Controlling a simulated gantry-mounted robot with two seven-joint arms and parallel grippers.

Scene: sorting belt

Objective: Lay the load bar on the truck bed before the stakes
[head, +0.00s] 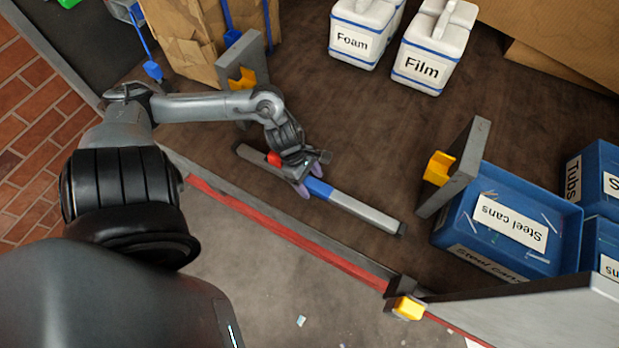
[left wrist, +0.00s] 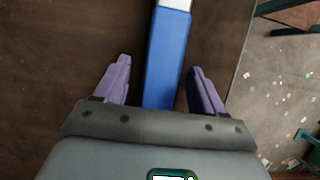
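The load bar (head: 365,213) is a grey bar with a blue middle section, a red patch and dark ends. It lies along the truck bed (head: 330,110), close to the red-striped edge. Two grey stakes with yellow brackets, the left stake (head: 242,62) and the right stake (head: 462,165), stand on the far side of the bar. My left gripper (head: 304,182) is over the bar's middle. In the left wrist view its purple fingers are apart, one on each side of the blue section (left wrist: 166,55), with gaps showing. My right gripper is not in view.
A blue steel cans bin (head: 447,232) stands beside the right stake, with more blue bins at right. White Foam (head: 355,58) and Film (head: 418,78) containers and a cardboard box (head: 188,40) stand behind. A yellow-tipped fitting (head: 408,307) is at the edge. The middle bed is clear.

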